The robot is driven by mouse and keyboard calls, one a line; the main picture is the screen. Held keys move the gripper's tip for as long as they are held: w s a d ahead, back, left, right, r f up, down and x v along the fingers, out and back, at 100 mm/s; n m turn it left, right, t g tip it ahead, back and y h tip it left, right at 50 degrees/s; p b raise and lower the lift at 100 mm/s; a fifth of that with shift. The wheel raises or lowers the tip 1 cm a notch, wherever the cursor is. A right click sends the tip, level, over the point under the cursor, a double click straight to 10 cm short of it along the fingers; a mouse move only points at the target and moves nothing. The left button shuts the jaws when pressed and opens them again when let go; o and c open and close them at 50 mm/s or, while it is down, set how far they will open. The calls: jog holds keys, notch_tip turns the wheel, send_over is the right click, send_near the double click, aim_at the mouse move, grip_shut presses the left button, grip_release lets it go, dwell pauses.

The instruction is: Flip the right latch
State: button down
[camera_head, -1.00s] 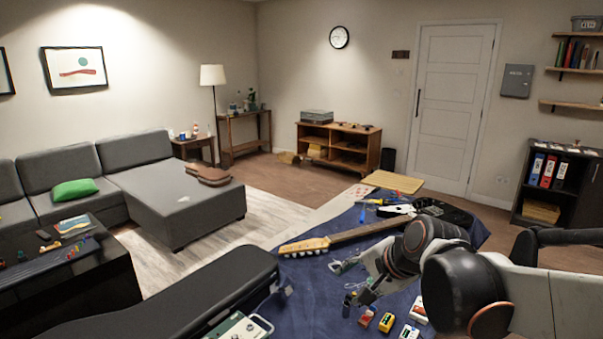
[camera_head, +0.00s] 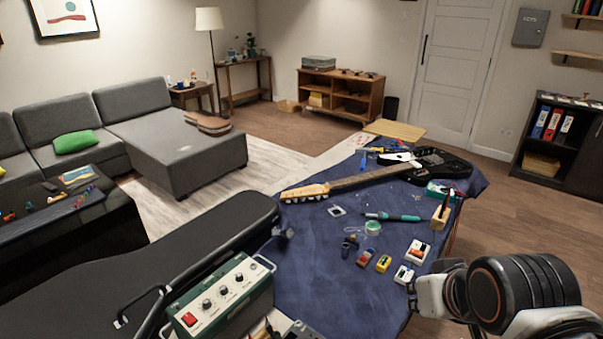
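A long black guitar case (camera_head: 190,238) lies closed at the lower left, running toward the middle of the view. A small pale metal fitting (camera_head: 284,232), possibly a latch, sticks out from its right side near the far end. Another small bright fitting (camera_head: 121,321) shows near the dark handle at the near left. The latches are too small to tell whether they are flipped. My arm is at the lower right, away from the case and past the blue cloth's right edge. My gripper's fingers cannot be made out there.
A green amplifier-like box (camera_head: 222,294) with knobs stands against the case's near right side. The blue cloth (camera_head: 320,260) carries an electric guitar (camera_head: 436,162), a soldering-iron-like tool (camera_head: 392,217) and several small boxes. Bare cloth lies between the case and those boxes.

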jog(key=w+a+m+g+y, duration=0.1)
jog(key=w+a+m, duration=0.2)
jog(key=w+m, duration=0.35)
jog(key=w+a+f+m+y, duration=0.1)
jog(key=w+a+m, duration=0.15)
jog(key=w, duration=0.65)
jog(key=w+a+m+g+y, duration=0.1)
jog(key=w+a+m, duration=0.2)
jog(key=w+m, duration=0.35)
jog(key=m+y+p, duration=0.1)
jog(key=m+y, duration=0.2)
jog(key=m, duration=0.7)
send_near(284, 234)
jog(key=s+d, duration=0.2)
jog(key=d, duration=0.3)
jog(key=shift+g, duration=0.4)
jog(key=b+x, duration=0.1)
jog(key=x, duration=0.2)
jog(key=b+x, duration=0.1)
jog(key=x, duration=0.2)
jog(key=b+x, duration=0.1)
jog(key=x, duration=0.3)
jog(key=shift+d+f, duration=0.25)
jog(key=shift+d, duration=0.05)
jog(key=shift+r, duration=0.15)
jog(key=shift+a+r+h, duration=0.1)
jog(key=shift+r+h, duration=0.15)
jog(key=shift+h, duration=0.25)
